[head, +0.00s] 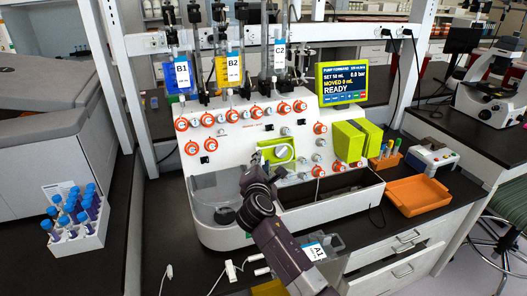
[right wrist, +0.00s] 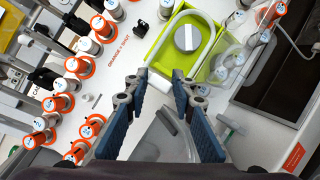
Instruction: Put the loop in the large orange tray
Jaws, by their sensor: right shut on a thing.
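The loop (right wrist: 160,38) looks like a pale curved tube arching around the grey dial of the green pump block (right wrist: 160,57). The same pump block (head: 268,156) is on the front of the white processor in the head view. My right gripper (right wrist: 160,76) is at the lower edge of this block, shut on what appears to be the loop. The exact contact is hard to make out. In the head view my right wrist hides the fingers. The large orange tray (head: 419,193) lies empty on the dark bench to the right. My left gripper is not in view.
Orange knobs (head: 207,119) cover the processor's front. Bags (head: 181,73) hang above it. A small orange tube holder (head: 385,161) and a white-blue device (head: 432,160) stand behind the tray. A clear basin (head: 212,190) is left of my wrist. A tube rack (head: 78,235) stands far left.

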